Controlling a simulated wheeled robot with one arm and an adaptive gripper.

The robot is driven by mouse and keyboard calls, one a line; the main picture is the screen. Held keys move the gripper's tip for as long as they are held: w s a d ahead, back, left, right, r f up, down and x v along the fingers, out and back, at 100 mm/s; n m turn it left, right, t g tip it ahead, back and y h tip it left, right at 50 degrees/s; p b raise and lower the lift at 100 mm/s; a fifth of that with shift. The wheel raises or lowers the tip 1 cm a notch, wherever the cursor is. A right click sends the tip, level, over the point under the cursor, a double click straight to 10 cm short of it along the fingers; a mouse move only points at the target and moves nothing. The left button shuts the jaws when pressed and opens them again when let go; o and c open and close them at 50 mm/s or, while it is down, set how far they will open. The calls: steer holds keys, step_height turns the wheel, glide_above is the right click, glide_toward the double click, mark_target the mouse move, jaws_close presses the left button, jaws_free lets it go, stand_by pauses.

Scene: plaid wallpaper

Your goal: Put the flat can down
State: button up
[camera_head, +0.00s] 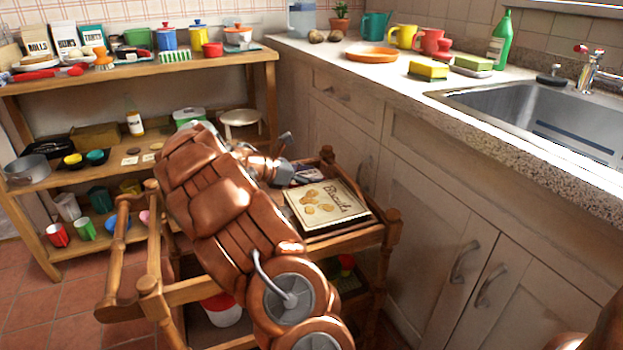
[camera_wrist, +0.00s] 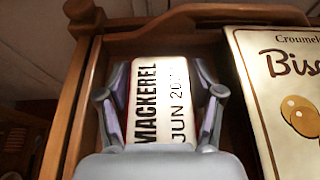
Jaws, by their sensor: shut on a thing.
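The flat can (camera_wrist: 160,100) is a pale mackerel tin with dark lettering, seen in the wrist view between the two fingers of my gripper (camera_wrist: 160,112). My gripper is shut on it, one finger along each long side. The can is over the corner of the wooden trolley's top (camera_wrist: 190,38), inside its raised rim. I cannot tell whether it touches the surface. In the head view my gripper (camera_head: 303,174) is at the trolley's far end, and my arm hides much of the trolley; the can is mostly hidden there.
A biscuits packet (camera_head: 328,203) lies on the trolley top, just right of my gripper; it also shows in the wrist view (camera_wrist: 285,95). Kitchen cabinets (camera_head: 420,200) stand close on the right. A loaded wooden shelf (camera_head: 150,70) stands behind. Little free surface shows beside the can.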

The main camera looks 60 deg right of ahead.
steer(key=o, duration=1)
steer(key=shift+f, duration=0.1)
steer(key=shift+w+a+r, duration=0.1)
steer(key=shift+a+r, duration=0.05)
steer(key=shift+r, duration=0.1)
steer(key=p+v, duration=0.4)
steer(key=v, duration=0.7)
steer(key=shift+w+a+r, duration=0.15)
steer(key=shift+a, duration=0.05)
